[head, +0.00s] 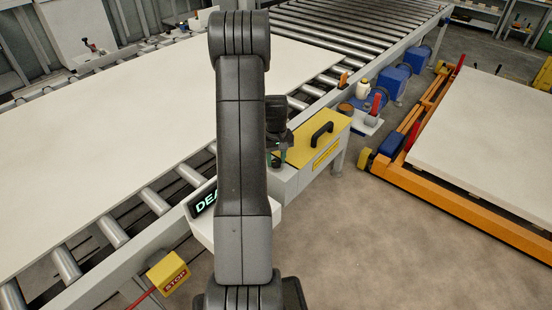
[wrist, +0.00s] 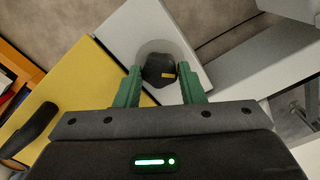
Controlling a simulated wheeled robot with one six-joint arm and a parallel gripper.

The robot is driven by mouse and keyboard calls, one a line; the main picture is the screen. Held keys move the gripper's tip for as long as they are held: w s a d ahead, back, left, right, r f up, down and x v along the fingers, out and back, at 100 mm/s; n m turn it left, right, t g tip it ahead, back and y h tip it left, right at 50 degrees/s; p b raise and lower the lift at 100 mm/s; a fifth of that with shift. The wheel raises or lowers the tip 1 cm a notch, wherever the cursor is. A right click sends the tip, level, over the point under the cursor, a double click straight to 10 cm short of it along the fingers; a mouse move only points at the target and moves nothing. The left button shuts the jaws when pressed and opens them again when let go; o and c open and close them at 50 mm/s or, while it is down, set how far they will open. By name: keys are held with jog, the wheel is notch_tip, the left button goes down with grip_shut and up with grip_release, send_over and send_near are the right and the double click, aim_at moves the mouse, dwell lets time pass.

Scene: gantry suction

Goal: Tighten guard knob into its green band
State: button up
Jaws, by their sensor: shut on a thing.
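In the head view my gripper (head: 279,152) is pointed down at the left end of the yellow-topped box, and the knob is hidden there. I cannot make out a green band in either view.
The yellow guard cover (head: 303,150) has a black handle (head: 321,133), close beside my gripper. A lit display (head: 204,201) is partly behind my arm. A large pale board (head: 90,140) lies on the roller conveyor. A yellow stop box (head: 168,271) stands at front left. Open floor lies right.

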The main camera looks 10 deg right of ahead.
aim_at(276, 161)
jog(key=shift+f+m+b, duration=0.15)
jog(key=shift+m+b, duration=0.25)
jog(key=shift+b, duration=0.15)
jog(key=shift+m+b, duration=0.3)
jog(key=shift+m, duration=0.4)
jog(key=o, duration=1)
jog(key=shift+r, duration=0.2)
notch_tip(276, 161, up, 14)
jog(key=shift+f+b, duration=0.15)
jog(key=shift+b, duration=0.35)
